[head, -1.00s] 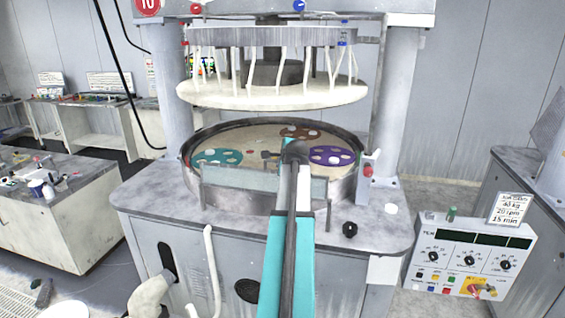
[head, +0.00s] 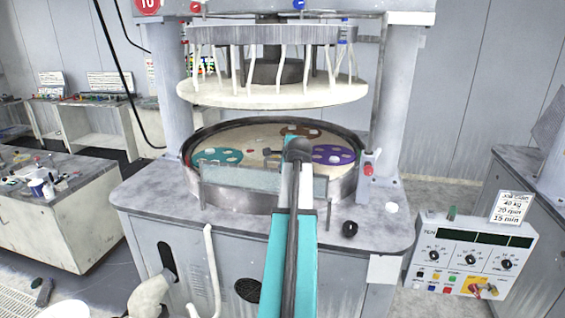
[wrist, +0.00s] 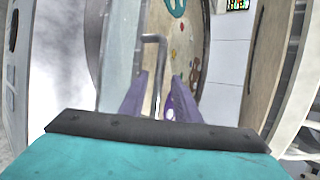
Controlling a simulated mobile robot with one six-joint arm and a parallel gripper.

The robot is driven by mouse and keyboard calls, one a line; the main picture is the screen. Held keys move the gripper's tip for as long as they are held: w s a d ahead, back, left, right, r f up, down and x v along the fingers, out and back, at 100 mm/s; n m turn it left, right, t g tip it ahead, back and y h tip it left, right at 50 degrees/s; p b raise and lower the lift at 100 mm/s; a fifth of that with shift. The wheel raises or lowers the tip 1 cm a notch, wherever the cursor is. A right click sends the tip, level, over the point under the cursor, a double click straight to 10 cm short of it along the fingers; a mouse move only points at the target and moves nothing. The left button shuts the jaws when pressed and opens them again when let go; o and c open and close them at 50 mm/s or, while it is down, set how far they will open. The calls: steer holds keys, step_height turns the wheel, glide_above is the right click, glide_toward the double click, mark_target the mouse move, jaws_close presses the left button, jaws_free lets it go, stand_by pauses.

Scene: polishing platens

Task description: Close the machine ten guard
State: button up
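The machine ten guard (head: 240,180) is a clear, pale panel in a grey frame, standing low along the front rim of the round polishing platen (head: 240,138). In the wrist view the guard (wrist: 120,50) runs beside the platen, with a bent grey handle bar (wrist: 158,45) on it. My gripper (wrist: 160,85) is open, its two dark purplish fingers apart. The handle's lower end appears between or just beyond them; contact cannot be told. In the head view my arm's end hides part of the guard and my fingers are hard to make out.
A teal carrier (head: 217,156) and a purple carrier (head: 334,154) lie on the platen. The pale upper plate (head: 270,92) hangs above. A black knob (head: 350,229) stands on the machine top, and a control box (head: 475,258) is at the right.

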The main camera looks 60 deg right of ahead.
steer(key=b+v, duration=0.4)
steer(key=v, duration=0.8)
steer(key=shift+a, duration=0.2)
stand_by(0.4)
